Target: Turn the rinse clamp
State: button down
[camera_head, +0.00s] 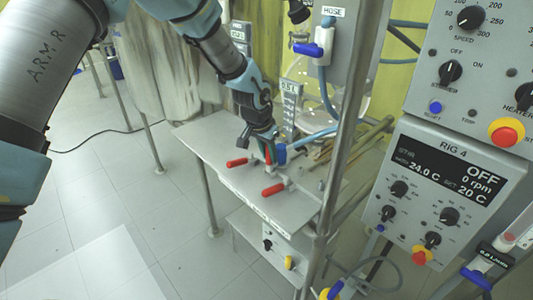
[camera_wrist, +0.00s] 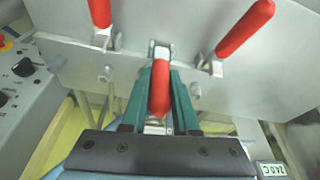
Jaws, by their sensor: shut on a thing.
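Three clamps with red handles sit on a grey metal shelf (camera_head: 222,158). My gripper (camera_head: 266,148) reaches down to the middle one, and its two green fingers (camera_wrist: 161,100) are shut around that red handle (camera_wrist: 160,88). The middle handle points toward my wrist camera, between the fingers. The left red handle (camera_head: 237,162) and the front red handle (camera_head: 272,190) are free, apart from the fingers. In the wrist view they show as the upper-left handle (camera_wrist: 100,12) and the upper-right handle (camera_wrist: 245,30). I cannot read a label that tells which is the rinse clamp.
A steel post (camera_head: 345,130) stands right of the shelf. A blue-handled valve (camera_head: 310,50) marked HOSE hangs above. The RIG 4 control panel (camera_head: 440,195) is at the right. A blue hose (camera_head: 315,135) runs close behind my gripper. Open floor (camera_head: 110,190) lies at the left.

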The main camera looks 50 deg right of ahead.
dwell(0.4)
jog(key=c, duration=0.7)
grip_release()
jog(key=shift+r, duration=0.1)
jog(key=b+v, duration=0.3)
jog(key=v, duration=0.7)
jog(key=shift+r, duration=0.25)
